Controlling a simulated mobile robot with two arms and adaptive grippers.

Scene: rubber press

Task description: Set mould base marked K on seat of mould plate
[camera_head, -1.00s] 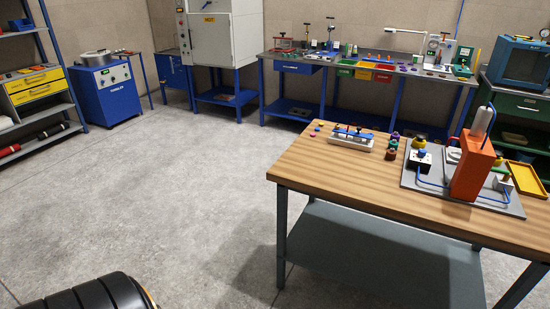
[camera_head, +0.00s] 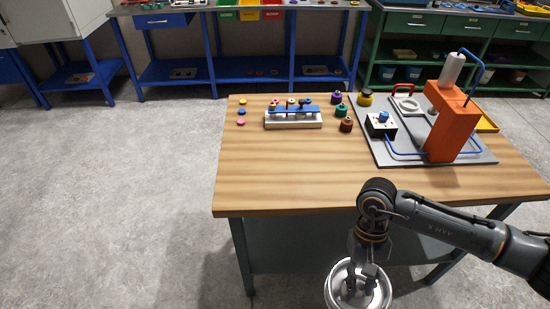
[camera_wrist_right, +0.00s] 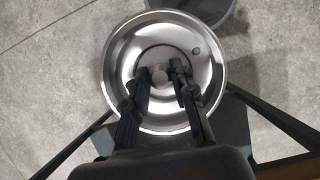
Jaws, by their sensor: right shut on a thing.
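My right gripper (camera_head: 361,286) is low at the front edge of the wooden table, with its fingers reaching down into a shiny round metal dish (camera_head: 336,287). In the right wrist view the gripper (camera_wrist_right: 160,78) is shut on a small round piece (camera_wrist_right: 159,73) at the middle of the dish (camera_wrist_right: 122,55). I cannot tell whether this piece and the dish are one part. No mark K is legible. My left gripper is not in view.
The orange press (camera_head: 450,125) stands on the grey board. A rack with a blue bar (camera_head: 293,119), small coloured discs and several knobbed pieces (camera_head: 346,125) are near the table's back. The front of the wooden table (camera_head: 300,185) is clear. A grey round container (camera_wrist_right: 222,14) shows beyond the dish.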

